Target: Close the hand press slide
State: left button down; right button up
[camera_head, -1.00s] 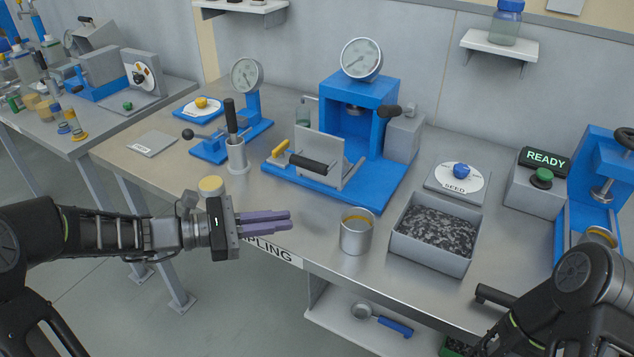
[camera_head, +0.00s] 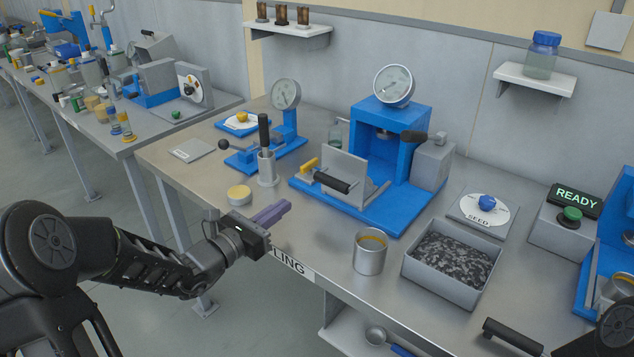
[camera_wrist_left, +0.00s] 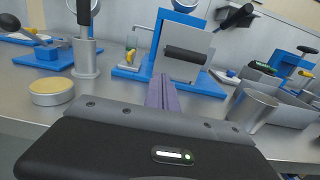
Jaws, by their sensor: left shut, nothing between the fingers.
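The hand press (camera_head: 400,140) stands on the bench with a blue frame and base and a round gauge on top. Its slide, a grey upright plate (camera_head: 345,168) with a black handle (camera_head: 332,182), stands forward of the press opening on the blue base. The plate (camera_wrist_left: 180,55) and black handle (camera_wrist_left: 185,55) also show in the left wrist view, just beyond the fingertips. My left gripper (camera_head: 284,208) is shut and empty, in front of the press at the bench's front edge, apart from the handle.
A metal cup (camera_head: 369,254) and a tray of dark grains (camera_head: 480,286) stand right of the gripper. A yellow-topped tin (camera_head: 239,195) and a grey cylinder holder (camera_head: 267,172) stand to its left. The bench between gripper and press is clear.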

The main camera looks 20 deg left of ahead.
pick_arm(q)
jog(key=p+x, duration=0.2)
jog(key=x, duration=1.1)
jog(key=shift+w, duration=0.1)
jog(key=shift+w, duration=0.1)
